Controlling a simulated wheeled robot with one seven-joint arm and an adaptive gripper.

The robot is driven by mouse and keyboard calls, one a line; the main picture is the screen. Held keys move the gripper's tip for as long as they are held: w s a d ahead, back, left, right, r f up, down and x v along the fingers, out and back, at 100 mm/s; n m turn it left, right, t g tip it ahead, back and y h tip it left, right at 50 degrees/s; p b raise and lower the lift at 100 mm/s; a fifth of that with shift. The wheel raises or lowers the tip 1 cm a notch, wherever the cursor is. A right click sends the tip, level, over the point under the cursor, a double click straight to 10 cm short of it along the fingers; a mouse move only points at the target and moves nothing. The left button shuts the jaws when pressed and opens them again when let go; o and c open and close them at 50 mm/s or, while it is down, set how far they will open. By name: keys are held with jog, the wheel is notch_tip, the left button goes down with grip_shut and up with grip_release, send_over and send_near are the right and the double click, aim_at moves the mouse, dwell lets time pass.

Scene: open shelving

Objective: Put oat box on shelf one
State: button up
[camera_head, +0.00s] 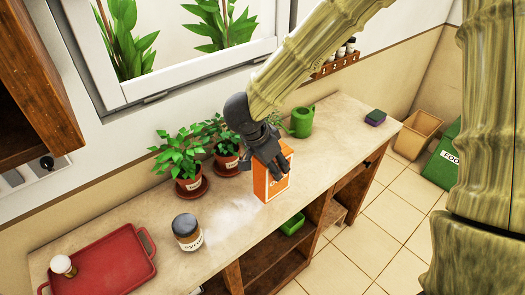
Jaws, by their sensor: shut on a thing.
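The oat box is an orange carton (272,186) with pale lettering, standing upright at the front edge of the counter. My gripper (272,165) is over it from above, with its dark fingers shut around the top of the box. The upper part of the box is partly hidden by the fingers. I cannot tell whether the box bottom touches the counter. Open shelving (318,212) lies below the counter on the front side, with its compartments partly in view.
Two potted plants (188,185) stand behind, left of the gripper. A jar (187,232) and a red tray (100,262) are further left. A green watering can (301,121) and a sponge (375,117) are to the right. A green container (292,224) sits in the shelving.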

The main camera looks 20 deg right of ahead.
jog(key=w+d+f+p, duration=0.2)
jog(key=w, duration=0.4)
jog(key=w+d+f+p, duration=0.2)
jog(key=w+f+p, duration=0.1)
jog(key=w, duration=0.4)
jog(key=shift+w, duration=0.2)
jog(key=shift+s, duration=0.1)
jog(key=shift+f, duration=0.1)
jog(key=o, duration=0.9)
jog(key=shift+f, duration=0.1)
jog(key=o, duration=0.4)
jog(key=shift+o, duration=0.2)
